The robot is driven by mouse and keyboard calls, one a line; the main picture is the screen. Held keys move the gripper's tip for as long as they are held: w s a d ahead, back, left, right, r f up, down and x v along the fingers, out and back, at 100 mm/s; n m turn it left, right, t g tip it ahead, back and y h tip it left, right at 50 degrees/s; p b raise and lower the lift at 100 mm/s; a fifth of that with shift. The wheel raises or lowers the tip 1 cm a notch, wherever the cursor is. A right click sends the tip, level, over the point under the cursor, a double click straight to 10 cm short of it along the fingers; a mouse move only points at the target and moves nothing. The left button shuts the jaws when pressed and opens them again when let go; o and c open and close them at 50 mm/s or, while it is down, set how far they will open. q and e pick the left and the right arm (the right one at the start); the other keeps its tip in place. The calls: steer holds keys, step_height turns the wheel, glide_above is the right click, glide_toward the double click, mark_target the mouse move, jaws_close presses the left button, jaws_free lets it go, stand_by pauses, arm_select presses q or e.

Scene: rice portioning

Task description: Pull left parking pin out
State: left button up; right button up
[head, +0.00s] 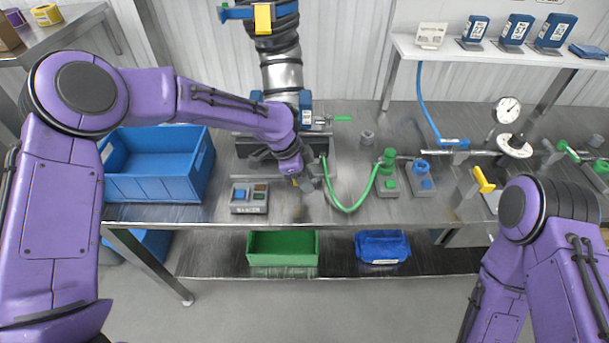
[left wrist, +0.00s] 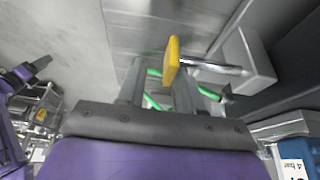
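The left parking pin has a yellow handle (left wrist: 173,62) and a bright metal shaft that runs right to a grey block (left wrist: 247,60) in the left wrist view. My left gripper (left wrist: 158,88) is open, its two fingers apart. The handle is close to the tip of the right-hand finger; I cannot tell whether they touch. In the head view my left gripper (head: 306,184) is over the front of the bench, and it and the wrist mostly hide this pin. Another yellow-handled pin (head: 484,180) shows at the right. My right gripper is outside the head view.
A green hose (head: 347,209) loops just right of my left gripper. A button box (head: 249,197) and a blue bin (head: 155,175) stand to its left. A green bin (head: 283,249) and a blue tray (head: 381,247) sit on the lower shelf. A gauge (head: 508,110) stands at right.

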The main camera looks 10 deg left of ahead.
arm_select(q)
steer(key=shift+a, duration=0.1)
steer(key=b+v, duration=0.2)
steer(key=v, duration=0.8)
steer(key=shift+r, duration=0.3)
